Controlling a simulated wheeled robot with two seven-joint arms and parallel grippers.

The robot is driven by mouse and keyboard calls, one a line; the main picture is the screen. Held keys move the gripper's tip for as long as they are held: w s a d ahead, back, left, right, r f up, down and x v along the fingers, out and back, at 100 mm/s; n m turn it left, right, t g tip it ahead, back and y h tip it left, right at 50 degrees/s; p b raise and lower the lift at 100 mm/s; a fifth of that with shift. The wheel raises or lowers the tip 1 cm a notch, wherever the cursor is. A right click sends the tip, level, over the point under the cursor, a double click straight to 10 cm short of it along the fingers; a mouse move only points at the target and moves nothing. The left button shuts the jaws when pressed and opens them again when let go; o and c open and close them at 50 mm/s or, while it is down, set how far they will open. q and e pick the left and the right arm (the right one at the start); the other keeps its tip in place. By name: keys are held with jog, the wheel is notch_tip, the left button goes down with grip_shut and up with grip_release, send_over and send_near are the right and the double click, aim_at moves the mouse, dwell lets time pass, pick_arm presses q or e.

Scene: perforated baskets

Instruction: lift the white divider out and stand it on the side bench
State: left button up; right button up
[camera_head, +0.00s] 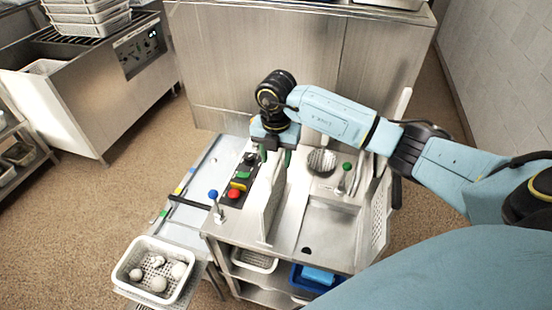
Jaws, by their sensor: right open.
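A white flat divider (267,207) stands upright on the steel work station, edge-on to me, between the button panel and the sink. My right gripper (276,156) points down at the far end of the divider's top edge. Its green-tipped fingers are open, one on each side of the divider as far as I can tell; whether they touch it is unclear. A low pale side bench (182,227) runs along the left of the station, with a dark bar across it. My left gripper is not in view.
A white perforated basket (130,277) with several pale round items sits at the lower left. A blue-knobbed lever (214,204) and a green-knobbed lever (345,176) rise beside the divider. A white perforated panel (380,212) stands right of the sink (327,228). A steel cabinet (290,50) closes the back.

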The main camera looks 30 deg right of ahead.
notch_tip(320, 180, up, 12)
jog(key=b, duration=0.1)
dwell(0.6)
